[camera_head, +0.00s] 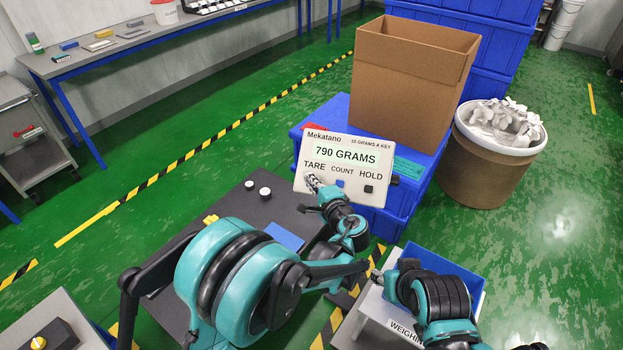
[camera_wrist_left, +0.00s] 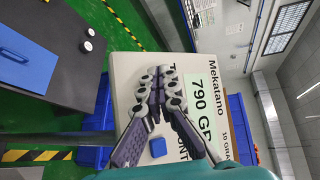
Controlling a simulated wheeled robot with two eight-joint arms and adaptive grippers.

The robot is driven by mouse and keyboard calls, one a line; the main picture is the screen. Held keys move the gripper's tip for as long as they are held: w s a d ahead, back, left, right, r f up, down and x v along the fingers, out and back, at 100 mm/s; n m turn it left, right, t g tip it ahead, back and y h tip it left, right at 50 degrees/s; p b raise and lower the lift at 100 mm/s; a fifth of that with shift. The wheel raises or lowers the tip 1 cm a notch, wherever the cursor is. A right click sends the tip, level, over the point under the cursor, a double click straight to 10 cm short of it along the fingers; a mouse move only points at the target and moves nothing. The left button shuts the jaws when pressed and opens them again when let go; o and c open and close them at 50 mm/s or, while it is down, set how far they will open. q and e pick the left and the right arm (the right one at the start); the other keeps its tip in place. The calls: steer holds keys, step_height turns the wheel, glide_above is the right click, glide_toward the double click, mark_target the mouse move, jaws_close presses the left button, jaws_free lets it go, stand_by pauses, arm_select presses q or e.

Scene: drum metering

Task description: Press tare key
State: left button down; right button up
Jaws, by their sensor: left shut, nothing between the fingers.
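The white Mekatano indicator (camera_head: 345,151) reads 790 GRAMS, with the labels TARE, COUNT and HOLD under the display. It also fills the middle of the left wrist view (camera_wrist_left: 125,68). My left gripper (camera_head: 313,183) is shut and empty, its fingertips just below the TARE label. It hides the tare key, and I cannot tell whether it touches it. In the left wrist view the fingers (camera_wrist_left: 160,82) come together over the panel. A blue key (camera_wrist_left: 157,147) under COUNT and a dark key (camera_head: 368,189) under HOLD show. My right gripper (camera_head: 375,275) is low, beside the weighing stand; its jaws are unclear.
An open cardboard box (camera_head: 405,95) stands on a blue crate (camera_head: 432,156) behind the indicator. A brown drum (camera_head: 485,180) with pale pieces on top is at right. A dark surface (camera_head: 232,213) lies left of the indicator. Open green floor lies farther left.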

stand_by(0.4)
arm_select(q)
steer(key=shift+w+d+f+b, duration=0.1)
steer(key=shift+w+f+b, duration=0.2)
steer(key=shift+b, duration=0.05)
steer(key=shift+w+f, duration=0.25)
stand_by(0.7)
steer(key=shift+s+r, duration=0.1)
steer(key=shift+r, duration=0.05)
steer(key=shift+s+r, duration=0.45)
stand_by(0.4)
steer(key=s+r+p, duration=0.1)
steer(key=s+a+r+p, duration=0.1)
steer(key=s+r, duration=0.1)
steer(key=shift+s+r, duration=0.2)
steer(key=shift+r, duration=0.05)
stand_by(0.3)
